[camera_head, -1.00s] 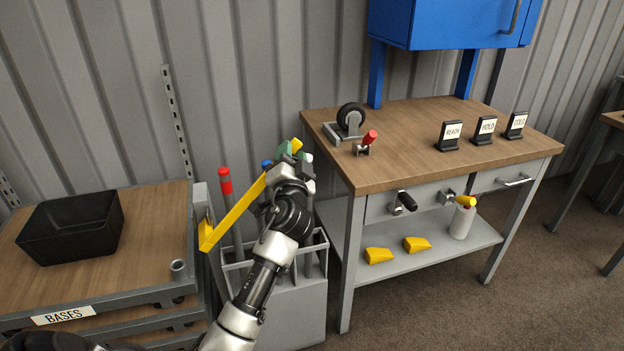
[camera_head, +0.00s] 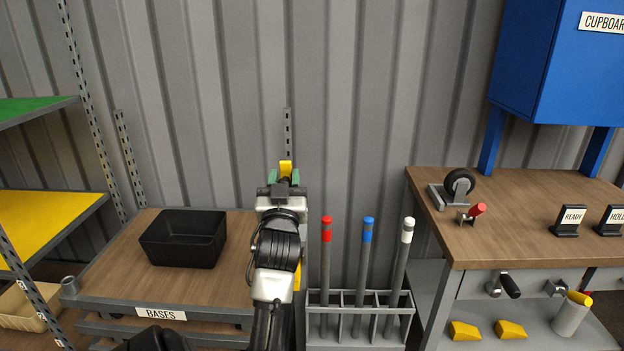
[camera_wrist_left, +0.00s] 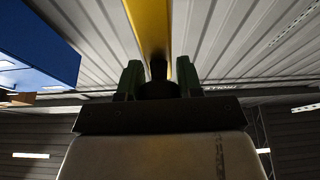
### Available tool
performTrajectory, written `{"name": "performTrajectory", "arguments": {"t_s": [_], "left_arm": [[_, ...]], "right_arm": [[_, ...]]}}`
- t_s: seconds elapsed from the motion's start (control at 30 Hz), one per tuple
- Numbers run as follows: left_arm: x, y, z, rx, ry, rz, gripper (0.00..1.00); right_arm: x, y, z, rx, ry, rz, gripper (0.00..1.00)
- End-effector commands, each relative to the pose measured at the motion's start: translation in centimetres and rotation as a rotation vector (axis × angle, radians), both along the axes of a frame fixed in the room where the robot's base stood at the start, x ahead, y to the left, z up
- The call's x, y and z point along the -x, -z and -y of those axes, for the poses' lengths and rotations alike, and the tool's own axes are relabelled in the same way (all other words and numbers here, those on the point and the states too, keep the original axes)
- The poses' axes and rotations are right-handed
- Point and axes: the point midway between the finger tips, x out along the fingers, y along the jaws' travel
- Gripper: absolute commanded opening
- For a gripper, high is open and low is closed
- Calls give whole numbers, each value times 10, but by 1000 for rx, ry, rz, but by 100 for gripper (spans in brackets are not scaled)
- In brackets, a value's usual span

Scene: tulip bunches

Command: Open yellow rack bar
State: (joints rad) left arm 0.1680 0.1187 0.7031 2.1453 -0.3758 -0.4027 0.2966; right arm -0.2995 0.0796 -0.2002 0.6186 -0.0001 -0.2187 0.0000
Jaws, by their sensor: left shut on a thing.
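The yellow bar (camera_head: 297,277) belongs to the grey rack (camera_head: 350,297). It stands nearly upright in the head view at the rack's left side, mostly hidden behind my left arm. My left gripper (camera_head: 286,178) is shut on the bar near its upper end, with a yellow tip showing above the green fingers. In the left wrist view the bar (camera_wrist_left: 148,28) runs up from between my left gripper's fingers (camera_wrist_left: 158,80). The rack holds poles with red (camera_head: 326,229), blue (camera_head: 367,230) and white (camera_head: 407,231) tops, and the bar is not across them.
A bases cart (camera_head: 110,284) with a black bin (camera_head: 184,238) stands left of the rack. A workbench (camera_head: 520,235) with a caster wheel (camera_head: 459,183) stands right. A blue cupboard (camera_head: 560,75) hangs above it. Wall space above the poles is free.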

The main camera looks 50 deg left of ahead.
Motion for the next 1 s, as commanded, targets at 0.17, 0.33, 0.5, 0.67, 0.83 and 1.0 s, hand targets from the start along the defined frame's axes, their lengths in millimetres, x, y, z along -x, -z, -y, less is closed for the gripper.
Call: {"name": "performTrajectory", "arguments": {"t_s": [0.17, 0.33, 0.5, 0.67, 0.83, 1.0], "left_arm": [[11, 2, -10, 31, -2, 30, 0], [15, 3, -13, 43, -1, 42, 0], [16, 4, -14, 44, 0, 42, 0], [15, 4, -14, 45, 0, 42, 0], [15, 4, -14, 43, -1, 43, 58], [15, 3, -13, 42, 0, 44, 60]], "right_arm": [[0, -3, 0, 0, 0, 0, 43], [0, -3, 0, 0, 0, 0, 43], [0, -3, 0, 0, 0, 0, 43], [0, -3, 0, 0, 1, -1, 43], [0, -3, 0, 0, 1, 0, 43], [0, -3, 0, 0, 1, 0, 43]]}}
